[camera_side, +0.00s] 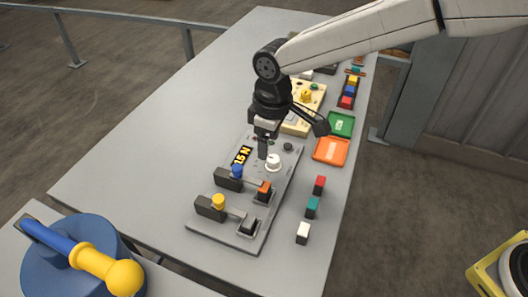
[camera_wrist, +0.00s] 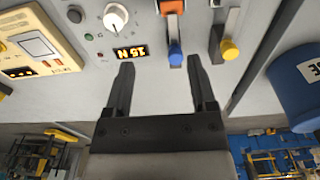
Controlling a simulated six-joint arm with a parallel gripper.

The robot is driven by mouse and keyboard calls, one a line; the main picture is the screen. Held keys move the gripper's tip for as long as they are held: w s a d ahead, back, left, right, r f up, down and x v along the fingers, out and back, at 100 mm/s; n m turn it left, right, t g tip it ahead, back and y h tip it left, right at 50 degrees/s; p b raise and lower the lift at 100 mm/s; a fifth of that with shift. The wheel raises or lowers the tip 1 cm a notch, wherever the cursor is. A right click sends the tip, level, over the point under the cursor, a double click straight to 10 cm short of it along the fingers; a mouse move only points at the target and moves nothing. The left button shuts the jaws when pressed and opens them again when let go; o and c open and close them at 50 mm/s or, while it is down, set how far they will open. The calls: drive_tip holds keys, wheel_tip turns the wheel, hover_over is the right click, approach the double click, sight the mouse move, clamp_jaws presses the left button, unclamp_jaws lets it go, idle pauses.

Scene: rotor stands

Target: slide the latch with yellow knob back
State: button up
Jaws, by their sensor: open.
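The latch with the yellow knob (camera_side: 218,201) is at the near end of the grey panel (camera_side: 225,240), with a dark housing at its left and a bar reaching toward a dark block (camera_side: 249,227). The yellow knob also shows at upper right in the wrist view (camera_wrist: 230,48). My gripper (camera_side: 263,156) is above the panel near its display and white dial, apart from the yellow knob. In the wrist view my gripper (camera_wrist: 159,72) is open, with nothing between its fingers. The yellow knob lies outside them, to the right.
A second latch with a blue knob (camera_side: 237,170) stands beside the yellow one, with an orange-topped block (camera_side: 264,188) at its end. The panel has a white dial (camera_side: 273,162) and a display (camera_side: 241,156). Several small blocks (camera_side: 312,206) and two trays (camera_side: 331,150) lie to the right.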

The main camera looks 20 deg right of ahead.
sight(218, 198)
drive_tip(key=s+a+n, duration=0.1)
drive_tip(key=a, duration=0.3)
drive_tip(key=a+n, duration=0.1)
drive_tip(key=a, duration=0.3)
drive_tip(key=s+a+n, duration=0.1)
drive_tip(key=a, duration=0.3)
drive_tip(key=shift+s+a+f+g, duration=0.25)
drive_tip(key=shift+s+f+g, duration=0.05)
drive_tip(key=shift+f, duration=0.05)
drive_tip(key=shift+f, duration=0.15)
drive_tip(key=shift+f, duration=3.75)
clamp_jaws()
